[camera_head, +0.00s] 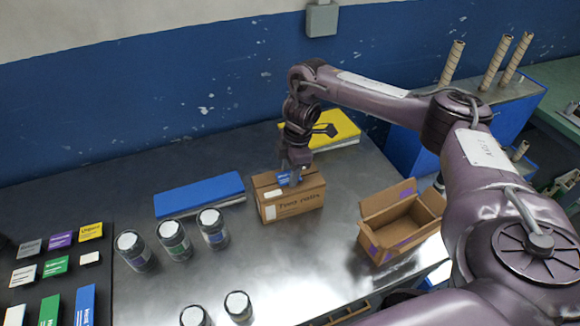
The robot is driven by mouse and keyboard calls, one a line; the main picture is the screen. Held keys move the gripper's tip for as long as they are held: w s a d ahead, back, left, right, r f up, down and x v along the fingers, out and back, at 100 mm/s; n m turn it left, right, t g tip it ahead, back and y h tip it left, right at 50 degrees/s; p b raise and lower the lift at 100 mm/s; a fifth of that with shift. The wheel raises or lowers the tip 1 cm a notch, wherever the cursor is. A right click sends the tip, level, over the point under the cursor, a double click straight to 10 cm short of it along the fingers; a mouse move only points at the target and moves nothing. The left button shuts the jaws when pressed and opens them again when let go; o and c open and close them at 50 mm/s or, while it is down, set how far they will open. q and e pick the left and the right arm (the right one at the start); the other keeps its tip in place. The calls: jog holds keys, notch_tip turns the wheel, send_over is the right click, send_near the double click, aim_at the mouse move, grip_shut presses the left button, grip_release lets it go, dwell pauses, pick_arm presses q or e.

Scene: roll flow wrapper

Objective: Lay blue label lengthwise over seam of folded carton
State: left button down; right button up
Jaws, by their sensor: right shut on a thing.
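The folded carton (290,204) is a brown cardboard box with printed text on its front. It stands closed on the metal table near the middle of the view. My right gripper (291,179) is over the carton's top, pointing down, and is shut on the small blue label (283,179). The label lies at or just above the carton's top; I cannot tell whether it touches. The gripper hides part of the label and most of the seam. My left gripper is not in view.
An open brown box (400,222) with purple tape stands to the right. A blue slab (199,194) and several lidded jars (174,241) are to the left. A yellow slab (335,130) lies behind. Coloured labels (54,264) lie on a dark mat at far left.

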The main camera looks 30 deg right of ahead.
jog(key=shift+f, duration=0.1)
jog(key=shift+p, duration=0.4)
dwell(0.7)
jog(key=o, duration=1)
jog(key=shift+f, duration=0.1)
jog(key=r, duration=0.2)
jog(key=r+p, duration=0.1)
jog(key=r, duration=0.2)
jog(key=d+r+p, duration=0.1)
jog(key=r, duration=0.1)
jog(key=shift+s+r, duration=0.2)
jog(key=shift+r, duration=0.2)
